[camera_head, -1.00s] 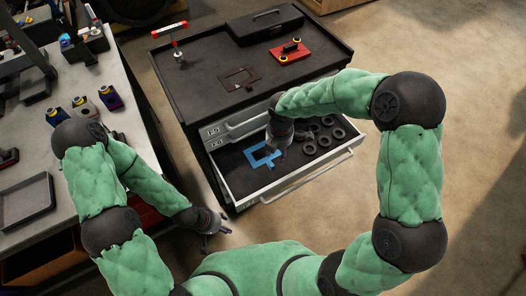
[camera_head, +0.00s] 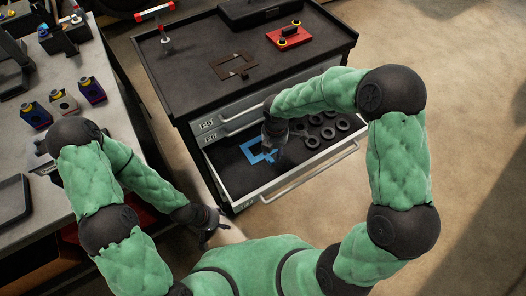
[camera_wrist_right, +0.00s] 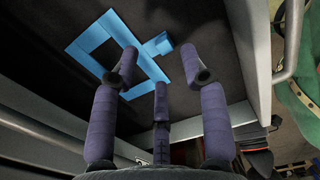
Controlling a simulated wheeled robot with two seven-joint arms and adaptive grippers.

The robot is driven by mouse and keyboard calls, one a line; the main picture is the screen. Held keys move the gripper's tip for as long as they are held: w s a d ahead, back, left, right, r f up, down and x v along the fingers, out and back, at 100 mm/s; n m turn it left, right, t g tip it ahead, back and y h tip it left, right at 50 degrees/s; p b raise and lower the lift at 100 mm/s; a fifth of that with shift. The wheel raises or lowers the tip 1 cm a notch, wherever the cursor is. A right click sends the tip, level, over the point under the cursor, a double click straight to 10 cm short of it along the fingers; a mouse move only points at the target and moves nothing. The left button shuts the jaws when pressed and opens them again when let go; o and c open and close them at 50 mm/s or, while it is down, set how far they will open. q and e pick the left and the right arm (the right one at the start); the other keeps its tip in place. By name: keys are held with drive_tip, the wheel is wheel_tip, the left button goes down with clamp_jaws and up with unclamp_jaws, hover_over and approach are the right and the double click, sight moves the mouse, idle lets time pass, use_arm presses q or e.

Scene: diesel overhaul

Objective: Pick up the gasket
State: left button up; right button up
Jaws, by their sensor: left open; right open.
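A blue flat frame-shaped gasket (camera_head: 250,150) with a tab lies on the dark floor of the open drawer (camera_head: 222,174). It also shows in the right wrist view (camera_wrist_right: 88,38), with its tab pointing right. My right gripper (camera_head: 276,157) is over the gasket's right end and partly hides it. I cannot tell whether a fingertip touches the gasket. My left gripper (camera_head: 221,230) is open and empty, low beside the cabinet's left front corner.
Several black rings (camera_head: 327,132) lie in the drawer right of the gasket. A brown frame-shaped plate (camera_head: 233,66), a red block (camera_head: 290,38) and a black case (camera_head: 250,12) sit on the cabinet top. A workbench (camera_head: 75,75) with small parts stands at left.

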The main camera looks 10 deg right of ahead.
sight(272, 160)
drive_tip(key=f+b, duration=0.1)
drive_tip(key=f, duration=0.1)
drive_tip(key=f+b, duration=0.2)
drive_tip(key=f, duration=0.1)
drive_tip(key=shift+s+a+f, duration=0.2)
drive_tip(key=shift+a+f, duration=0.1)
drive_tip(key=shift+a, duration=0.05)
drive_tip(key=shift+r, duration=0.1)
clamp_jaws()
